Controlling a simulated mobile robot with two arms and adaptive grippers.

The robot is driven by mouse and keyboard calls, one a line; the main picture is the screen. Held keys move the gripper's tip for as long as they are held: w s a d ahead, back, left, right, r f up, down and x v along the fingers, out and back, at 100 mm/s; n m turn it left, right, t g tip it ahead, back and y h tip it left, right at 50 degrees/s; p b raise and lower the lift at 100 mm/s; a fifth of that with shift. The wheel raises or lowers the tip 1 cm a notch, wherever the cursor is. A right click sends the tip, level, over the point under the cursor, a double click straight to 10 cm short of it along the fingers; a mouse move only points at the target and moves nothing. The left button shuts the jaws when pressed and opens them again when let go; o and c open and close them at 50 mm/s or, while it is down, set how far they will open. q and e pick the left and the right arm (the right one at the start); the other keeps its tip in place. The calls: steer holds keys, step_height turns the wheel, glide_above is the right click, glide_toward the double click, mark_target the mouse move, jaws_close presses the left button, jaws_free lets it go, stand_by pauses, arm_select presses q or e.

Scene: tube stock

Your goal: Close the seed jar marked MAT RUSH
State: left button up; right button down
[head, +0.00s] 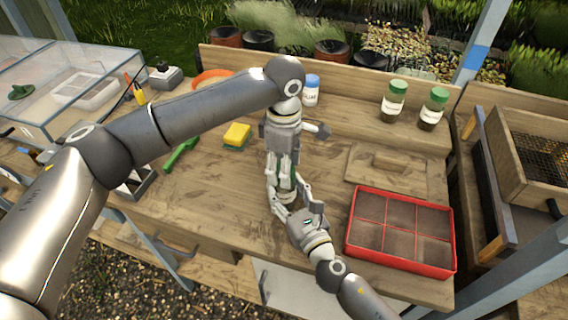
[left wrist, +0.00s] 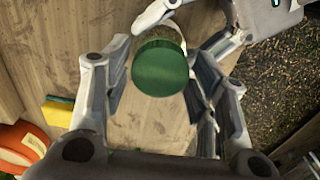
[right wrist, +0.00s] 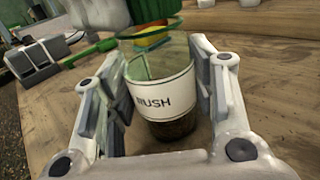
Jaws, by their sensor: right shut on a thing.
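The seed jar (right wrist: 163,105) is clear glass with a white label; only RUSH can be read. It stands upright between the fingers of my right gripper (right wrist: 160,110), which is shut on it. Dark seeds lie in its bottom and its mouth looks open. The lid also shows in the right wrist view (right wrist: 122,12), close above the jar's rim and off to one side. In the head view the grippers mostly hide jar and lid.
Two green-lidded jars (head: 394,101) (head: 433,109) and a blue-lidded jar (head: 312,91) stand at the back. A red seed tray (head: 349,236) is at right. A yellow sponge (head: 237,134) and a green tool (head: 181,154) lie left of my grippers.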

arm_select(q)
steer(key=c, duration=0.7)
steer(key=m, duration=0.5)
steer(key=shift+m, duration=0.3)
steer(key=m, duration=1.1)
steer(key=shift+m, duration=0.3)
steer(key=m, duration=1.1)
steer(key=shift+m, duration=0.4)
steer(key=m, duration=0.6)
steer(key=shift+f, duration=0.1)
steer(key=m, duration=1.2)
steer(key=o, duration=1.2)
step_height(320, 180, up, 12)
